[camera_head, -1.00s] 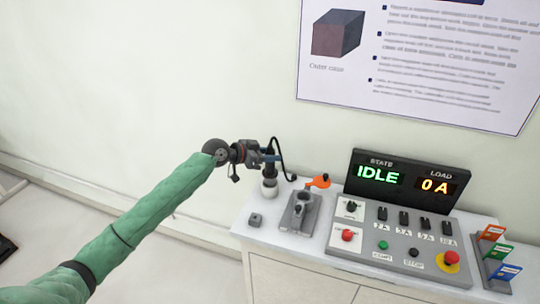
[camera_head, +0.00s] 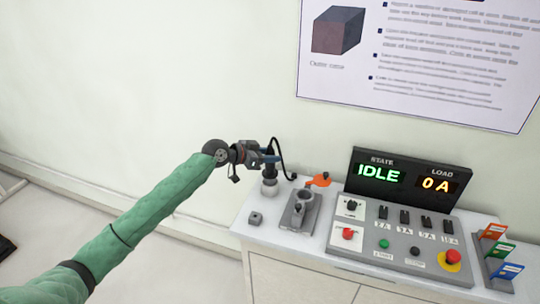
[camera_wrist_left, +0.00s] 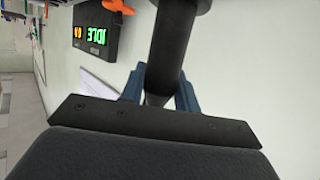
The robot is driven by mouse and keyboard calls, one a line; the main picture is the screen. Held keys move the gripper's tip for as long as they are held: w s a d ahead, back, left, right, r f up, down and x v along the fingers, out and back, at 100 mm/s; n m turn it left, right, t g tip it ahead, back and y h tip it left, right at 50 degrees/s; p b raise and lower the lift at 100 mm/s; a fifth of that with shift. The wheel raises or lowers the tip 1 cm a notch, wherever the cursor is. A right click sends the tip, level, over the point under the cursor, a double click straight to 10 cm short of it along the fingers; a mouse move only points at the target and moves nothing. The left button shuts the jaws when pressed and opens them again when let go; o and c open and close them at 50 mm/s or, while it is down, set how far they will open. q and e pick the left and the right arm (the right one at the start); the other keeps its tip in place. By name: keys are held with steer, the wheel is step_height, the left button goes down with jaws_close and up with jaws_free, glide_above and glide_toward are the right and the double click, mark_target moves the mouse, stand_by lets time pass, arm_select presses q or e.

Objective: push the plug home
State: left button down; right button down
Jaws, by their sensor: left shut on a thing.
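My left gripper (camera_head: 270,158) is at the left end of the bench, above a pale grey round socket (camera_head: 269,189). It is shut on the dark plug, whose black cable (camera_head: 284,152) arcs over and down to the bench top. In the left wrist view the black cylindrical plug body (camera_wrist_left: 165,60) stands between the blue fingers (camera_wrist_left: 158,92). The plug's lower end is hard to make out in the head view, so I cannot tell how deep it sits. My right gripper is not in view.
A grey block with a lever (camera_head: 300,212) and an orange part (camera_head: 318,181) lie right of the socket. A small grey box (camera_head: 255,218) is in front. The control panel (camera_head: 395,240) and display (camera_head: 408,180), reading IDLE and 0 A, stand further right.

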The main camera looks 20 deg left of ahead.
mark_target(268, 164)
arm_select(q)
steer(key=shift+f+b, duration=1.35)
steer(key=shift+f, duration=0.4)
steer(key=c, duration=0.9)
jaws_free()
steer(key=shift+c, duration=0.2)
steer(key=shift+s+a, duration=0.3)
steer(key=b+v, duration=0.2)
steer(key=v, duration=0.5)
steer(key=shift+r+b, duration=0.15)
steer(key=shift+b, duration=0.25)
